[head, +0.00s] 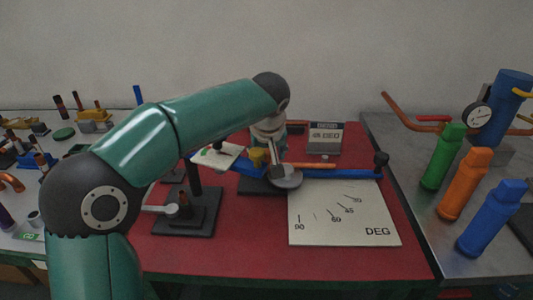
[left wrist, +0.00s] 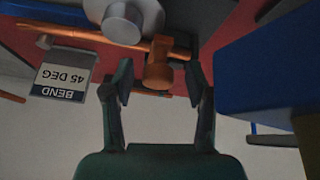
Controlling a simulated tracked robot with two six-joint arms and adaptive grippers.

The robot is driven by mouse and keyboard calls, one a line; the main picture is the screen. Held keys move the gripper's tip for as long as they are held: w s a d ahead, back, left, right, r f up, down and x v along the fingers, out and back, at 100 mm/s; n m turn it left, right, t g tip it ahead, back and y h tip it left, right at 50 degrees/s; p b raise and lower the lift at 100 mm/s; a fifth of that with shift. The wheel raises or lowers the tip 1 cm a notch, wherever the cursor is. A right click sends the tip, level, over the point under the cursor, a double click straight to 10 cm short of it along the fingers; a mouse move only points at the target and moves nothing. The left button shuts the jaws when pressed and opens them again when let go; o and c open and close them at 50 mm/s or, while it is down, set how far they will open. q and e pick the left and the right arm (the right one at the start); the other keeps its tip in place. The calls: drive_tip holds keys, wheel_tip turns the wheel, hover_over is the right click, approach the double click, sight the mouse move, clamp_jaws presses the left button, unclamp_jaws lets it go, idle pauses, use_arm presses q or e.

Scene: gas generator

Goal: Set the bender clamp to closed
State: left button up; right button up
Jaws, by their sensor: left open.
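The bender stands on the red bench top, with a blue bar (head: 340,173), a grey round die (head: 288,179) and a copper tube (head: 305,165). In the left wrist view an orange-brown upright piece, which looks like the clamp handle (left wrist: 158,68), stands beside the copper tube (left wrist: 90,36). My left gripper (head: 272,150) points down over the bender; in the wrist view its open fingers (left wrist: 158,88) are on either side of the handle, apart from it. In the head view my gripper and bender parts hide the clamp. My right gripper is not in view.
A sign reading BEND 45 DEG (left wrist: 62,75) stands behind the bender. A white angle plate (head: 345,215) lies in front. Green (head: 443,158), orange (head: 464,185) and blue (head: 490,220) bottles stand on the grey right-hand table. A large blue block (left wrist: 265,70) is close to the gripper's side.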

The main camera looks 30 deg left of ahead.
use_arm(q)
drive_tip(key=shift+r, duration=0.15)
drive_tip(key=v, duration=1.1)
drive_tip(key=shift+s+r, duration=0.2)
drive_tip(key=shift+r, duration=0.05)
drive_tip(key=shift+d, duration=0.1)
